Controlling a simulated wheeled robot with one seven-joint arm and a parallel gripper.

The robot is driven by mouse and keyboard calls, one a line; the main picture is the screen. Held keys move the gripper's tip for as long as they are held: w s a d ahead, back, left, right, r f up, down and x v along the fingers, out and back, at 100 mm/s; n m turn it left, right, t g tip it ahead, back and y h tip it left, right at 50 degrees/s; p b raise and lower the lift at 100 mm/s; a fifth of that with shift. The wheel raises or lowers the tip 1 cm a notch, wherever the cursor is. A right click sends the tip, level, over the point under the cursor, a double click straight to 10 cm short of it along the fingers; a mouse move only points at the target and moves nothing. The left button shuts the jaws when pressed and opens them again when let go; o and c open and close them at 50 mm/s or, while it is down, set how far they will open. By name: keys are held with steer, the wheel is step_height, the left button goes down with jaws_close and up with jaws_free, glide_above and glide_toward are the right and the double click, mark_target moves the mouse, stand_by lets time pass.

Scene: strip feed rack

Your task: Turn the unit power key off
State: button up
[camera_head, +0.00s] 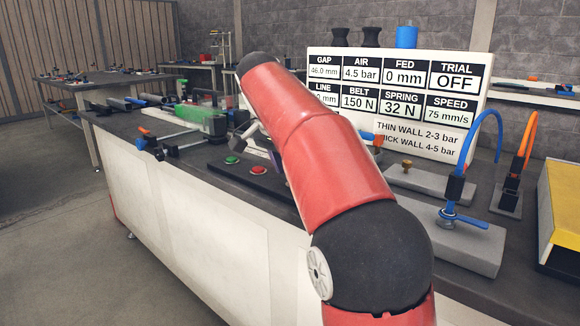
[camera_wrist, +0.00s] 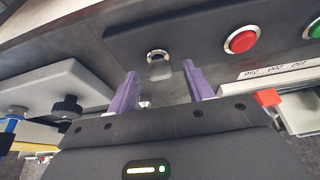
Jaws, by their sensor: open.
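The power key (camera_wrist: 158,58) is a small metal key switch with a bright ring on a dark control panel (camera_wrist: 200,28). In the wrist view it lies just beyond and between the two purple fingertips of my gripper (camera_wrist: 160,72). The fingers are apart with nothing held between them. I cannot tell whether they touch the key, nor which way it is turned.
A red button (camera_wrist: 241,42) and a green button (camera_wrist: 315,29) share the panel with the key. A white display board (camera_head: 398,100) stands behind, reading TRIAL OFF. A grey block with a blue lever valve (camera_head: 462,218) and a yellow box (camera_head: 566,215) are at the right.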

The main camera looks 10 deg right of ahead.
steer(key=v, duration=0.7)
steer(key=shift+r, duration=0.4)
steer(key=shift+s+a, duration=0.1)
